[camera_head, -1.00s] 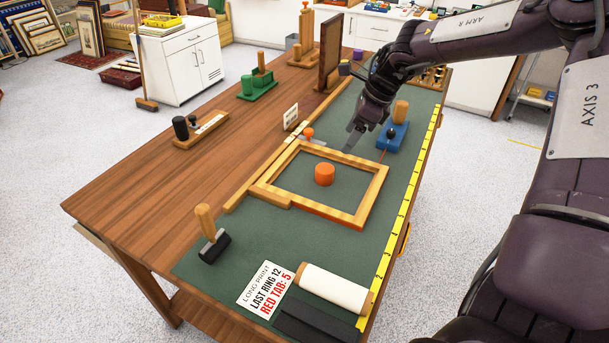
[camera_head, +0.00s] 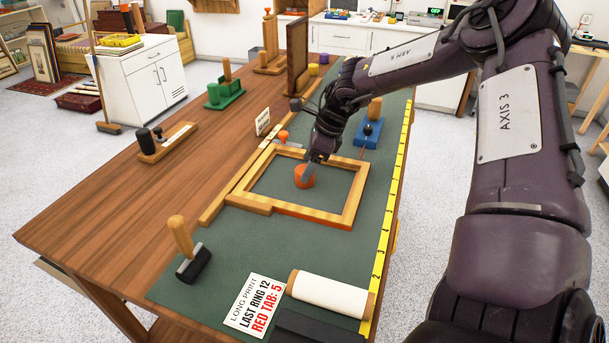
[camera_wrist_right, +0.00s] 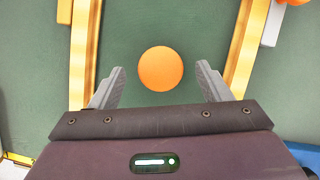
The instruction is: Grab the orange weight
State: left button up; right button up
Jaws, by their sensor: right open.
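The orange weight (camera_head: 305,179) is a short round cylinder standing on the green mat inside a wooden frame (camera_head: 345,202). In the right wrist view the weight (camera_wrist_right: 160,69) lies centred just beyond and between the fingertips. My right gripper (camera_head: 308,168) is at the weight in the head view, with its fingers partly covering it. In the right wrist view the right gripper (camera_wrist_right: 160,78) is open, one finger to each side, with green mat showing between each finger and the weight. My left gripper is not in view.
A blue block tool (camera_head: 368,133) stands just behind the frame's right side. A brayer (camera_head: 185,245) and a white paper roll (camera_head: 329,292) lie nearer. A small orange-knobbed piece (camera_head: 283,136) sits at the frame's far left corner. The mat (camera_head: 235,232) is bare front-left.

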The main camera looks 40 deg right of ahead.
aim_at(299, 169)
jog(key=x, duration=0.3)
jog(key=shift+d+f, duration=0.1)
jog(key=shift+f, duration=0.05)
jog(key=c, duration=1.5)
